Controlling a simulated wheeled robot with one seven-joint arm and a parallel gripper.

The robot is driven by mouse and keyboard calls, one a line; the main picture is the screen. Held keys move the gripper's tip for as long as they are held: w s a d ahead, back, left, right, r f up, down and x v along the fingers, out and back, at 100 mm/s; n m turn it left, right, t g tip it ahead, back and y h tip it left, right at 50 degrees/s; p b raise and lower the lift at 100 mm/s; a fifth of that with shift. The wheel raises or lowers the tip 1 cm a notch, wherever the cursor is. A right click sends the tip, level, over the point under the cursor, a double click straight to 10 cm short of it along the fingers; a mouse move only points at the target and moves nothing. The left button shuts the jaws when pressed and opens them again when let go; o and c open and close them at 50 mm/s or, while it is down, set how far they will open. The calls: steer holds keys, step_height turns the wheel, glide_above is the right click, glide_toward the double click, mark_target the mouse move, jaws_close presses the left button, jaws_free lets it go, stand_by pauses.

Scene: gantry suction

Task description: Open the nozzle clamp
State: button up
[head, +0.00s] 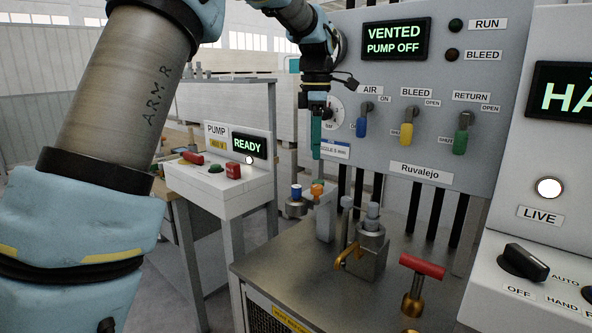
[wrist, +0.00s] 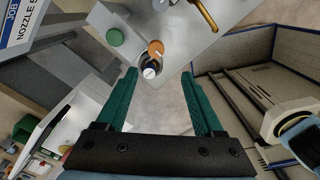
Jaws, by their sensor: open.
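A grey metal block (head: 367,258) with a cylindrical top stands on the steel bench, and a brass lever (head: 349,257) sticks out at its front left. A brass lever also shows at the top of the wrist view (wrist: 204,16). I cannot tell for certain which part is the nozzle clamp or whether it is open. A blue-topped part (head: 296,192) and an orange knob (head: 317,188) sit at the bench's left end; the orange knob also shows in the wrist view (wrist: 156,47). My gripper (head: 316,135) hangs above them, its teal fingers (wrist: 159,73) open and empty.
The panel (head: 425,172) behind the bench (head: 300,260) carries blue, yellow and green valve levers; its display reads "VENTED PUMP OFF". A red T-handle (head: 422,266) stands front right. The pump box (head: 215,190), showing "READY", is to the left.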

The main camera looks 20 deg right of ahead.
mark_target(317, 186)
steer(key=shift+n, duration=0.4)
steer(key=f, duration=0.3)
steer(key=f+p, duration=0.1)
steer(key=f, duration=0.2)
steer(key=d+f+p, duration=0.1)
steer(key=f, duration=0.3)
steer(key=shift+w, duration=0.25)
steer(key=shift+c, duration=0.3)
jaws_close()
